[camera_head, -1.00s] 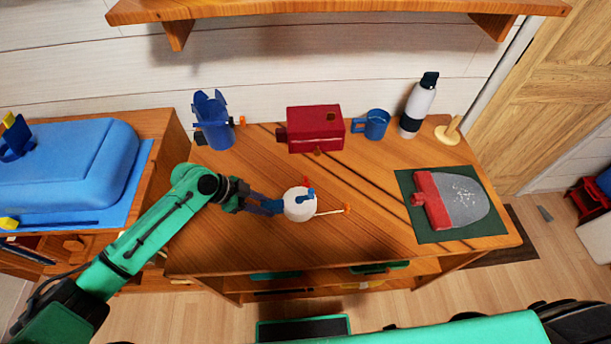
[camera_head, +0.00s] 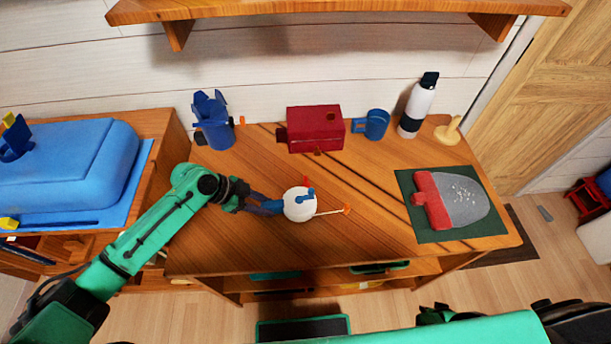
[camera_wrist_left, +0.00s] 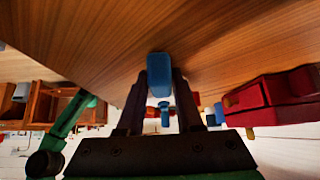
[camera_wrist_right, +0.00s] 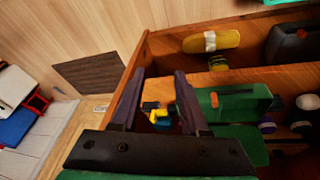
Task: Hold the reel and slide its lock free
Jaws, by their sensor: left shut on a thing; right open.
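The reel (camera_head: 298,208) is a white round body with a blue part on top, near the front middle of the wooden table. A small red piece (camera_head: 306,181) shows at its far edge, and a thin pale rod with an orange end (camera_head: 346,209) sticks out to the right; I cannot tell which part is the lock. My left gripper (camera_head: 268,207) is at the reel's left side, shut on its blue grip, which shows between the fingers in the left wrist view (camera_wrist_left: 160,78). My right gripper (camera_wrist_right: 155,82) is open and empty in the right wrist view, away from the reel.
Behind the reel stand a blue holder (camera_head: 213,125), a red box (camera_head: 315,130), a blue mug (camera_head: 374,124) and a white bottle (camera_head: 417,106). A red and grey dustpan-like thing (camera_head: 455,200) lies on a green mat at right.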

